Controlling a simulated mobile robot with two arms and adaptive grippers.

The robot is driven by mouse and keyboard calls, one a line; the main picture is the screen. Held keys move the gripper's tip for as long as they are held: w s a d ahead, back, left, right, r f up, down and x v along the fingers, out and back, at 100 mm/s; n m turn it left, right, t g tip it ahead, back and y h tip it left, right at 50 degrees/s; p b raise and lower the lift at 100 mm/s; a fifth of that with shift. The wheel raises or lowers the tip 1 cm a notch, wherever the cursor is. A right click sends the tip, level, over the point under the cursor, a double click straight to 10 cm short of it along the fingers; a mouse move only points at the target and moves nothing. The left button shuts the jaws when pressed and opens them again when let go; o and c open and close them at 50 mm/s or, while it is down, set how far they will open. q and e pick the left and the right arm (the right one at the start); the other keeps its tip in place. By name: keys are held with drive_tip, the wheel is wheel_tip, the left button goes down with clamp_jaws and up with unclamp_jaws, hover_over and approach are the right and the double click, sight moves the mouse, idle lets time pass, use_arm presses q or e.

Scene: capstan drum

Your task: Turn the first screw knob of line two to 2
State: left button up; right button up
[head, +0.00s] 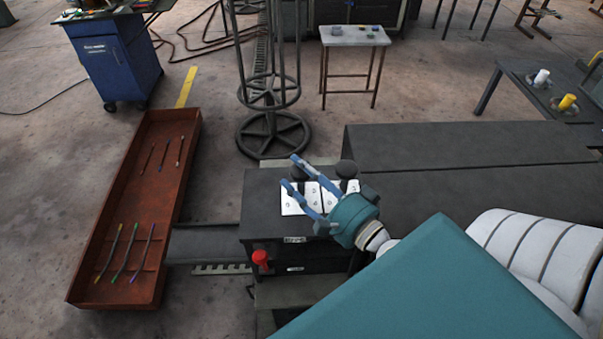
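A dark control box (262,215) stands in the middle, with white number plates (293,203) on its top and several dark round knobs. One knob (298,173) is at the back left and another knob (346,168) is at the back right. My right gripper (291,171) reaches over the box from the right, its two blue fingers spread apart. In the picture the back left knob shows between the fingertips; I cannot tell whether they touch it. The fingers and the teal gripper body cover parts of the plates. The numbers are too small to read surely. My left gripper is not in view.
A red button (261,258) sticks out of the box's front. A rust-brown tray (110,290) with coloured rods lies left. A dark metal drum frame (270,135) stands behind the box. A wide dark surface (450,150) lies right. Floor between tray and box is partly free.

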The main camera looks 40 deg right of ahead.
drive_tip(key=shift+r, duration=0.15)
drive_tip(key=s, duration=0.4)
drive_tip(key=s+d, duration=0.1)
drive_tip(key=s, duration=0.7)
drive_tip(key=shift+d, duration=0.15)
